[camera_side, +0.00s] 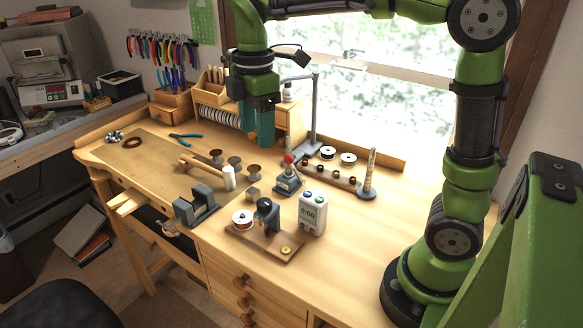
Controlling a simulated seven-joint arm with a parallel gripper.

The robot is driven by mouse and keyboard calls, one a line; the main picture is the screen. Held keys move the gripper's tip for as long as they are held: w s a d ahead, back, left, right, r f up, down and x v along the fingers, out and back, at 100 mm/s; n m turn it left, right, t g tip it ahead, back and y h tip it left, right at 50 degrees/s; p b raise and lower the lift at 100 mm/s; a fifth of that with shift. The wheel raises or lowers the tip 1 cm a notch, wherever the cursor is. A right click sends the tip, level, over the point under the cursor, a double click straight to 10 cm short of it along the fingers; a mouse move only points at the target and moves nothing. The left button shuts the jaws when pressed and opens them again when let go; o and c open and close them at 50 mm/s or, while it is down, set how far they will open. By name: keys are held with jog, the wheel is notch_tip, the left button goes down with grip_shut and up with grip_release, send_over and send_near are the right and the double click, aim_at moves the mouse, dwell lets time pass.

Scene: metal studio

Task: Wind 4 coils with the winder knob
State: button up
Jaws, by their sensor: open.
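The winder stands on a wooden base (249,246) near the front of the bench. It has a dark upright body (266,214) and a white spool (242,219) on its left side. A small brass-coloured knob (286,250) sits at the base's front right; I cannot tell if this is the winder knob. My gripper (256,124) points down with teal fingers, open and empty, above the back of the bench, well away from the winder.
A small press with a red ball lever (289,160) stands behind the winder. A grey vise (196,206) is to its left, with a mallet (210,173) and round stands behind. A spool rack (333,174) and ring cone (370,175) are at right. The front right bench is clear.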

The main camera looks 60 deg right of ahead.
jog(key=s+f+m+t+y, duration=0.1)
jog(key=s+f+m+t, duration=0.1)
jog(key=s+m, duration=0.3)
jog(key=s+f+m+t+y, duration=0.1)
jog(key=s+m+t, duration=0.2)
jog(key=m, duration=0.9)
jog(key=shift+s+d+f+t, duration=0.35)
jog(key=shift+s+t, duration=0.05)
jog(key=shift+s, duration=1.1)
jog(key=shift+s+d+r+t, duration=0.1)
jog(key=shift+s+r+t, duration=0.15)
jog(key=shift+s, duration=0.2)
jog(key=shift+s+d+r+t, duration=0.1)
jog(key=shift+s+t, duration=0.25)
jog(key=shift+s, duration=0.1)
